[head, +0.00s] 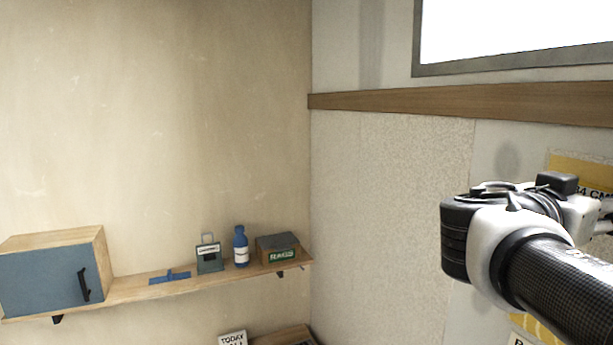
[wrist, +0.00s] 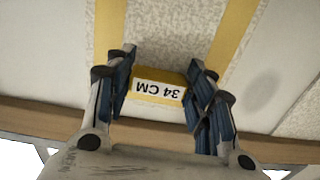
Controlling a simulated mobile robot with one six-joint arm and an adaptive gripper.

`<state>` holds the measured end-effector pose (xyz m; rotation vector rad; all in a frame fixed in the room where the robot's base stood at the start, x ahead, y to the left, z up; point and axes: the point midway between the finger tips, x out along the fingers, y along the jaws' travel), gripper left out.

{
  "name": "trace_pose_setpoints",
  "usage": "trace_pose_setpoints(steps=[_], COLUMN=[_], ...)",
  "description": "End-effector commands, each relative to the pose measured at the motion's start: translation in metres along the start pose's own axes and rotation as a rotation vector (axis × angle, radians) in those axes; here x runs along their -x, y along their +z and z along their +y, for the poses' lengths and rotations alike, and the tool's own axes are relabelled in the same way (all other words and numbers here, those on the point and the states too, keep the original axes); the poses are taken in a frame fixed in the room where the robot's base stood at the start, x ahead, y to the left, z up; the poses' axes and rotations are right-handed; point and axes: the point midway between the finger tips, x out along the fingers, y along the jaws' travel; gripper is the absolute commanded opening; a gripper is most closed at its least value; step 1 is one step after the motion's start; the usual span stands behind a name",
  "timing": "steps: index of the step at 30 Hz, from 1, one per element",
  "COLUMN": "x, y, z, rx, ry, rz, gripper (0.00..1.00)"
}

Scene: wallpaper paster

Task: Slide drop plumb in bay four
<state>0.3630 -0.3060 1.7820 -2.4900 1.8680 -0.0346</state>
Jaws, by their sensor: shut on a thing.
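In the wrist view, my gripper (wrist: 162,62) has its two blue-padded fingers on either side of a yellow block (wrist: 158,97) with a white label that reads "34 CM" upside down. It is shut on this block, close to the wall. I cannot tell for sure that the block is the drop plumb. In the head view my wrist is at the right and the fingers are mostly out of sight. A yellow piece (head: 575,164) with part of a "34 CM" label shows behind my wrist. Bay four is not marked legibly.
A wooden rail (head: 450,102) runs along the right wall beneath a bright framed panel (head: 520,30). Yellow strips (wrist: 236,38) lie on the wall. At left, a shelf (head: 130,290) holds a blue-doored cabinet (head: 45,280), blue bottle (head: 240,248) and rags box (head: 278,249).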

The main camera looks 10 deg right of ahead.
Motion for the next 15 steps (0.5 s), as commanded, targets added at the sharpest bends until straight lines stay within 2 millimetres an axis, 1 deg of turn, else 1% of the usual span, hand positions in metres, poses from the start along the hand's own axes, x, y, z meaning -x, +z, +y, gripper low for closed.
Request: trace_pose_setpoints(steps=[15], x=[0.015], y=[0.0], z=[0.0], rx=[-0.001], ry=[-0.001], rz=[0.0], gripper=[0.24])
